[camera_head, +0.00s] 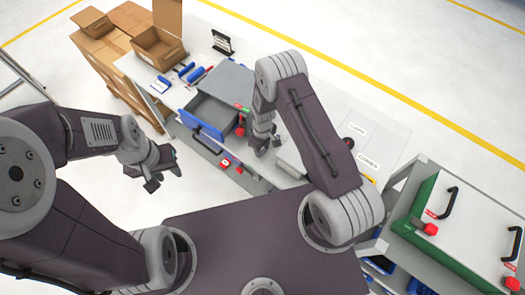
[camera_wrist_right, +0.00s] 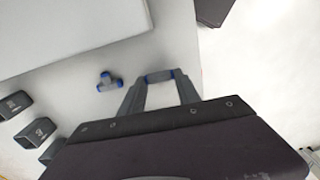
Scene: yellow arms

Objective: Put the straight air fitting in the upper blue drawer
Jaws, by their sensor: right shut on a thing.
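The straight air fitting (camera_wrist_right: 160,76) is grey with blue ends. In the right wrist view it lies crosswise between the fingertips of my right gripper (camera_wrist_right: 161,82), which is shut on it. In the head view my right gripper (camera_head: 264,147) is over the table, to the right of the drawer; the fitting cannot be made out there. The upper blue drawer (camera_head: 203,126) is pulled out of its grey cabinet (camera_head: 225,77), and its grey inside looks empty. My left gripper (camera_head: 163,180) is open and empty, left of and in front of the drawer.
A T-shaped fitting with blue ends (camera_wrist_right: 108,82) lies on the white table near the held fitting. Several dark grey pieces (camera_wrist_right: 40,129) stand left of it. Cardboard boxes (camera_head: 158,46) are at the back left. A green-sided cabinet (camera_head: 437,230) stands at the right.

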